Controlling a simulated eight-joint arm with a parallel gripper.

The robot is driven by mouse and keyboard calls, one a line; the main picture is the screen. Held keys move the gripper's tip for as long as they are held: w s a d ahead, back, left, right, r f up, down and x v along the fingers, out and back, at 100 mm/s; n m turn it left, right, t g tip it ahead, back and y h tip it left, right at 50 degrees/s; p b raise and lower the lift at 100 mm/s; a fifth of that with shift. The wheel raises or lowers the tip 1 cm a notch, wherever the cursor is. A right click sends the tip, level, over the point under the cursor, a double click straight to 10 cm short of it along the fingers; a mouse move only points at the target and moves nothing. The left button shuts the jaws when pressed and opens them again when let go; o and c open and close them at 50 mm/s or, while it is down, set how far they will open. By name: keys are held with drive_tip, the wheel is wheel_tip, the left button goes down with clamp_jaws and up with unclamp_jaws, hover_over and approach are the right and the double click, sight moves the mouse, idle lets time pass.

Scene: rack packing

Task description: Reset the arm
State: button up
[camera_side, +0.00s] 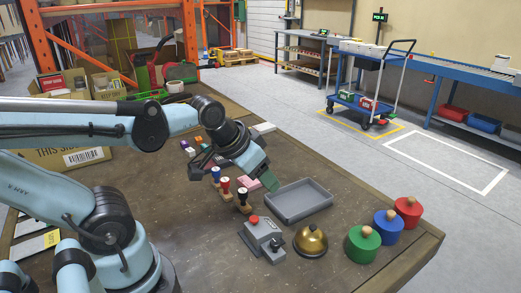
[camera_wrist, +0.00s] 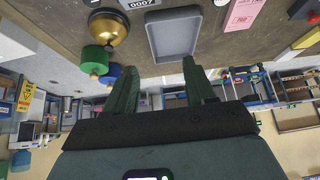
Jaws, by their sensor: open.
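My gripper (camera_side: 269,181) is raised over the table at the left end of the grey tray (camera_side: 300,203). In the wrist view my gripper (camera_wrist: 160,75) shows two green fingers spread apart with nothing between them. The tray also shows there (camera_wrist: 173,37), beyond the fingers, and it looks empty. My arm reaches in from the left in the side view and hides part of the table behind it.
Several stamps with knobs (camera_side: 226,186) stand left of the tray. A grey device with a red button (camera_side: 260,233), a brass bell (camera_side: 311,241) and green (camera_side: 362,243), blue (camera_side: 388,226) and red (camera_side: 408,212) knobbed cylinders stand near the front edge. Cardboard boxes (camera_side: 70,155) are at the left.

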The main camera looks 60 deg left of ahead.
drive_tip(key=shift+s+d+f+m+t, duration=0.1)
drive_tip(key=shift+d+m+t, duration=0.05)
drive_tip(key=shift+d, duration=0.35)
drive_tip(key=shift+s+d+f+m+t, duration=0.1)
drive_tip(key=shift+d+m+t, duration=0.05)
drive_tip(key=shift+d, duration=0.35)
